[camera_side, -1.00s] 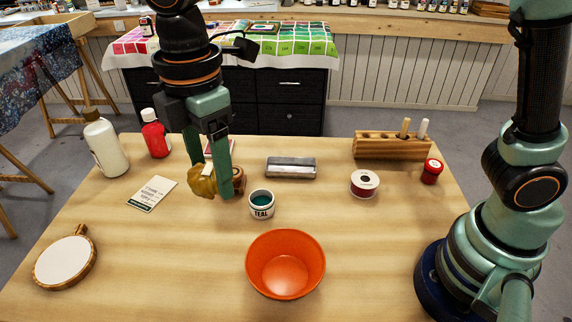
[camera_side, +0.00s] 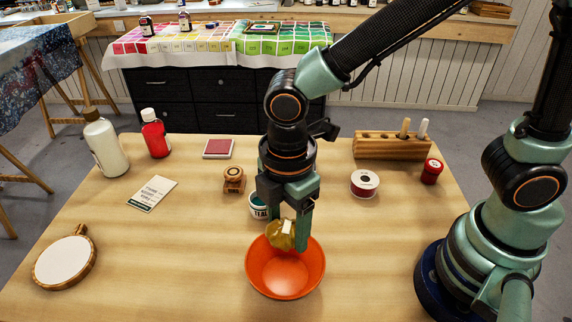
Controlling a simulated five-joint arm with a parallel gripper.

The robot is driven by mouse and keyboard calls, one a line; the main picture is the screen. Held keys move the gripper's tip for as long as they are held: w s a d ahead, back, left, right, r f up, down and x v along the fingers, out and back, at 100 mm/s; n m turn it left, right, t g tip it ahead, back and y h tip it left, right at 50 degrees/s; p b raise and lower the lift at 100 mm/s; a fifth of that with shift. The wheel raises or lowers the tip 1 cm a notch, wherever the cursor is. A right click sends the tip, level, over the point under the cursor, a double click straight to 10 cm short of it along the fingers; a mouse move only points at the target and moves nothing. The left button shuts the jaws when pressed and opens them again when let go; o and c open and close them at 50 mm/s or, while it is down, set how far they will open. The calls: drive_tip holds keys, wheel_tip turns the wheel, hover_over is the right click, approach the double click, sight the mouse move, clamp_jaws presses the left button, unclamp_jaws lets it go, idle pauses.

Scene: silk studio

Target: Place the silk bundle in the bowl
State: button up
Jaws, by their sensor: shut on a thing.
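My gripper (camera_side: 288,232) is shut on the silk bundle (camera_side: 280,238), a mustard-yellow lump with a pale band. The bundle hangs between the fingers over the far part of the orange bowl (camera_side: 287,285). I cannot tell whether it touches the bowl's far wall. The bowl stands upright near the front middle of the table, and its visible inside is empty. The right finger reaches down at the bowl's far rim.
The teal jar (camera_side: 257,207) stands just behind the bowl, partly hidden by my gripper. A wooden stamp (camera_side: 234,180) is behind left, a ribbon spool (camera_side: 365,184) to the right, and a round hoop (camera_side: 65,262) far left. The table left of the bowl is clear.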

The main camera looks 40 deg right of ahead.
sight(287, 274)
wheel_tip(287, 274, down, 11)
drive_tip(key=shift+f, duration=0.1)
idle(0.4)
drive_tip(key=shift+f, duration=0.15)
drive_tip(key=o, duration=1.1)
drive_tip(key=shift+c, duration=0.2)
wheel_tip(287, 274, up, 12)
drive_tip(key=shift+w+d+r, duration=0.15)
drive_tip(key=shift+r, duration=0.15)
drive_tip(key=w+d+r+m+t, duration=0.1)
drive_tip(key=d+r+m+t, duration=0.1)
drive_tip(key=d+r+m, duration=0.3)
drive_tip(key=w+d+r+m+t, duration=0.2)
drive_tip(key=d+r+m, duration=0.4)
drive_tip(key=d+m, duration=0.6)
drive_tip(key=d+t, duration=0.1)
drive_tip(key=d, duration=0.3)
drive_tip(key=shift+w+d+r+m+t, duration=0.15)
drive_tip(key=shift+w+r+m+t, duration=0.05)
drive_tip(key=shift+w+m+t, duration=0.1)
